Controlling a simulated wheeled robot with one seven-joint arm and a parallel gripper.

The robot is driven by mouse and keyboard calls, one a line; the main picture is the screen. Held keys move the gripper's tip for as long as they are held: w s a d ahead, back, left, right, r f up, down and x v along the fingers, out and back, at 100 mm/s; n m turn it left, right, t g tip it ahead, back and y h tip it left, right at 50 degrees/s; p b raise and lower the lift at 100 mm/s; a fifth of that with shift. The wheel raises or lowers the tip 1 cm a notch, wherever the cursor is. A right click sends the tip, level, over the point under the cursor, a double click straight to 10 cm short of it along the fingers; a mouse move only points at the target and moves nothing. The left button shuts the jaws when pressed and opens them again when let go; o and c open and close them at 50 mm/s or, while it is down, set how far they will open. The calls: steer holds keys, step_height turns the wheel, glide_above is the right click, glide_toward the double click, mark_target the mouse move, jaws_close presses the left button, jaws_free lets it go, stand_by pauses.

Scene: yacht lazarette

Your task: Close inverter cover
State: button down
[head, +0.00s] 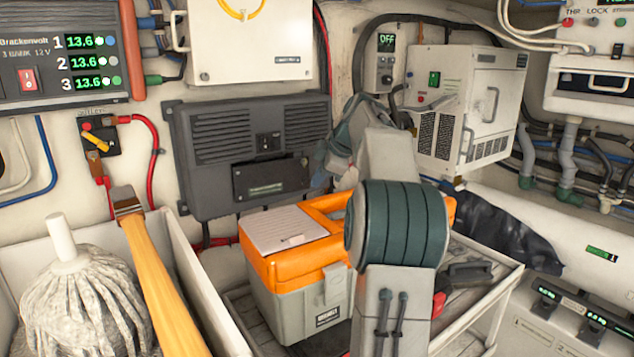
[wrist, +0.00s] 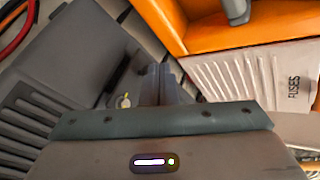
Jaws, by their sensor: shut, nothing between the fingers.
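A dark grey vented housing (head: 220,125) is fixed to the wall left of my arm. I take it to be the inverter, though no readable label confirms this. A small dark flap or panel (head: 270,184) with a label sits on its lower front, below a switch (head: 265,143). I cannot tell whether this panel is the cover or how far it stands open. In the wrist view, a grey vented casing (wrist: 75,55) lies left of my gripper (wrist: 166,72). My gripper is shut and empty, with its fingers close beside the casing's edge.
An orange and grey toolbox (head: 290,255) stands below the housing; its lid marked FUSES (wrist: 255,75) is close to my gripper. A mop (head: 75,300) and wooden-handled brush (head: 160,275) occupy the left bin. A white unit (head: 465,105) hangs at right, with cables around it.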

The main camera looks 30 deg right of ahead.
steer(key=w+d+v, duration=0.1)
steer(key=d+v, duration=0.1)
steer(key=v, duration=0.8)
steer(key=s+a+f+m+t+h+b, duration=0.2)
steer(key=s+a+m+b, duration=0.15)
steer(key=m, duration=1.25)
steer(key=s+a+f+m+t+h+b, duration=0.2)
steer(key=s+a+m+b, duration=0.15)
steer(key=m, duration=1.25)
steer(key=shift+w+a+r+p+x, duration=0.1)
steer(key=shift+w+r+p+x, duration=0.25)
steer(key=shift+x, duration=1.9)
steer(key=shift+w+a+r+p+x, duration=0.15)
steer(key=shift+r+p+x, duration=0.3)
steer(key=shift+x, duration=1.8)
steer(key=shift+w+r+p+x, duration=0.35)
steer(key=shift+r+x, duration=0.05)
steer(key=shift+x, duration=1.85)
